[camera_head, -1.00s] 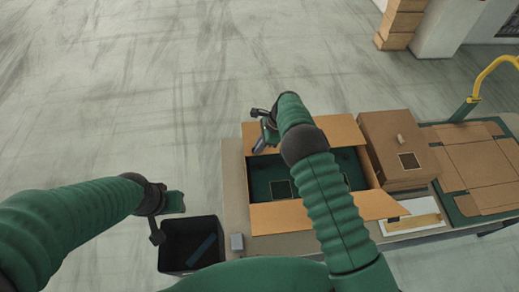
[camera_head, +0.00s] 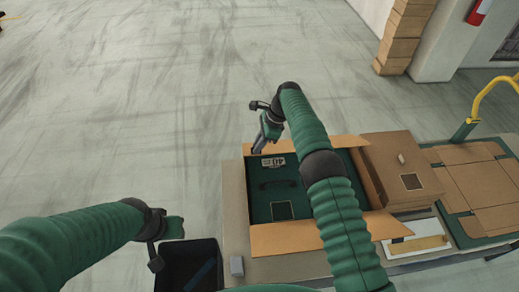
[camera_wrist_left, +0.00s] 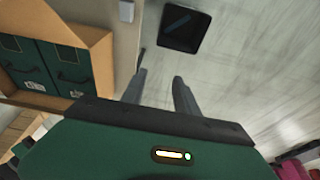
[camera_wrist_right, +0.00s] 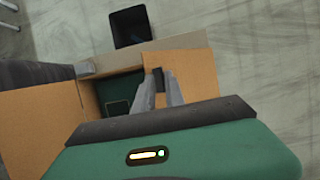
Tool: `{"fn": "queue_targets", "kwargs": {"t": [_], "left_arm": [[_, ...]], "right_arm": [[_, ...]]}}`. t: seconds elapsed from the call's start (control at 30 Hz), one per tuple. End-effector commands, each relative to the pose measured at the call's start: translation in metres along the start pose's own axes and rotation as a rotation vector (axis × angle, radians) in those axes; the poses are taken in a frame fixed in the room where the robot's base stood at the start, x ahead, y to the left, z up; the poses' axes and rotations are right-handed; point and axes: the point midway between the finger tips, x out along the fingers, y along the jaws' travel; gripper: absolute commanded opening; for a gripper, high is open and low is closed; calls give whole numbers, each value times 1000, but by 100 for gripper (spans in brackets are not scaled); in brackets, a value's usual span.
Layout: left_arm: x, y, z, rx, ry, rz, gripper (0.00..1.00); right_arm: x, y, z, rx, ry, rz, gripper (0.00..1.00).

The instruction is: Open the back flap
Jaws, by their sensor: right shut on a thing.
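An open brown carton (camera_head: 290,238) stands on the table with dark green shoe boxes (camera_head: 275,190) inside. Its back flap (camera_head: 343,142) shows as a thin strip along the far edge, seen nearly edge-on in the head view. My right gripper (camera_head: 260,146) is at the left part of this flap and shut on it. In the right wrist view the brown flap (camera_wrist_right: 195,75) sits at the fingers. My right forearm hides part of the carton. My left gripper (camera_head: 171,228) is open and empty, left of the carton; its fingers stand apart in the left wrist view (camera_wrist_left: 157,82).
A black bin (camera_head: 187,262) stands at the front left, below my left gripper. A small grey block (camera_head: 236,265) is on the table's left edge. A closed brown box (camera_head: 390,165) and flat cardboard (camera_head: 478,180) lie to the right. Floor behind is clear.

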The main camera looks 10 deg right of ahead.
Motion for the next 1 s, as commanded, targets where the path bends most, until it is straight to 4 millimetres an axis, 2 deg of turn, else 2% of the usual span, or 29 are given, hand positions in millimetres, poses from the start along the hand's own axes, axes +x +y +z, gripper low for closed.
{"fn": "queue_targets", "kwargs": {"t": [0.03, 0.33, 0.47, 0.53, 0.6, 0.67, 0.8, 0.9, 1.0], "left_arm": [[1, 0, 0, 0, 0, 0, 36], [1, 0, 0, 0, 0, 0, 36], [7, 6, -8, -26, 15, 7, 19], [18, 20, -23, -88, 51, 28, 10], [35, 45, -48, -199, 112, 75, 1], [53, 77, -71, -333, 169, 147, 0], [89, 168, -114, -750, 255, 408, 0], [104, 228, -131, -1102, 247, 624, 0], [112, 274, -140, -1491, 192, 842, 0]], "right_arm": [[2, -4, -1, -3, 1, -17, 0], [3, -4, -2, -3, 2, -14, 0], [3, -4, -2, -3, 3, -14, 0], [3, -4, -2, -3, 3, -14, 0], [3, -4, -2, -3, 3, -14, 0], [3, -4, -2, -3, 3, -14, 0], [3, -4, -2, -3, 3, -14, 0], [3, -4, -2, -3, 3, -13, 0], [3, -4, -2, -2, 3, -13, 0]]}}
